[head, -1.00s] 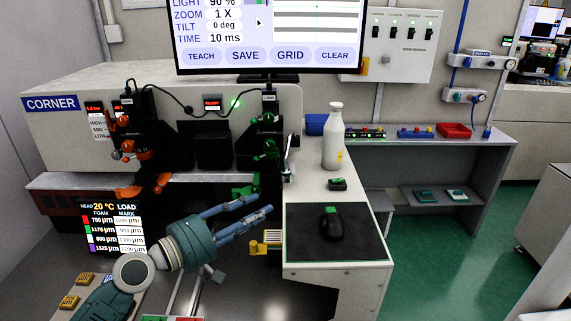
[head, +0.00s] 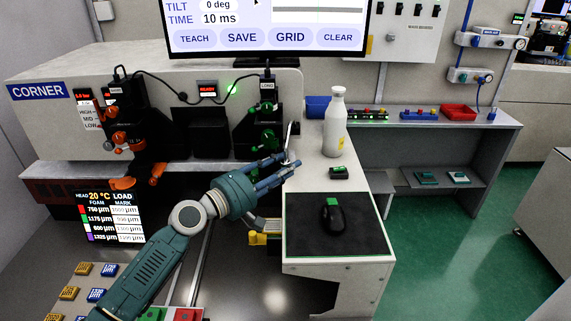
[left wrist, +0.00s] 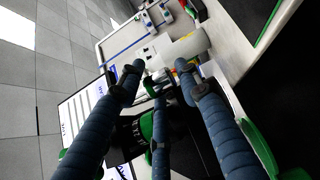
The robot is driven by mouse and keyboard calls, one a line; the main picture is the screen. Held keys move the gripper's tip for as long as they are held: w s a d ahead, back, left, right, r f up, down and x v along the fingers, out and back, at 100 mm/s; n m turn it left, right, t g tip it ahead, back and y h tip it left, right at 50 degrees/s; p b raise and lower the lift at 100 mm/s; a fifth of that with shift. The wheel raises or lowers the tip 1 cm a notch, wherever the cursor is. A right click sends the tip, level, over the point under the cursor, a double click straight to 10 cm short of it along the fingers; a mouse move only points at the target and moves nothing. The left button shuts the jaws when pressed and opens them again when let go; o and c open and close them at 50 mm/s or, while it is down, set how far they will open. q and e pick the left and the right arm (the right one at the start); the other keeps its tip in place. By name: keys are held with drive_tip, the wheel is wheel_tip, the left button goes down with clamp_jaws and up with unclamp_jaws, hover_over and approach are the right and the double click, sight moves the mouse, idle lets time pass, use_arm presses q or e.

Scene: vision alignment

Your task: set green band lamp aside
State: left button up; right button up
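The green-ringed lamp assembly (head: 266,135) is mounted at the right end of the machine front, below a box marked LONG. I cannot tell for sure that it is the green band lamp. My left gripper (head: 284,169) is just below and right of it, its blue-grey fingers spread and pointing right to the bench edge. A thin pale upright piece (head: 288,143) stands by the fingertips. In the left wrist view the three fingers (left wrist: 155,85) are apart, with a green and black part (left wrist: 133,128) partly hidden behind them. I see no clear hold. My right gripper is out of view.
A white bottle (head: 335,124), a small black and green block (head: 340,173) and a dark mat (head: 305,238) with a mouse (head: 332,215) are on the bench right of the gripper. Orange fittings (head: 130,137) are on the machine's left. A monitor (head: 268,25) hangs above.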

use_arm(q)
drive_tip(key=shift+w+d, duration=0.2)
clamp_jaws()
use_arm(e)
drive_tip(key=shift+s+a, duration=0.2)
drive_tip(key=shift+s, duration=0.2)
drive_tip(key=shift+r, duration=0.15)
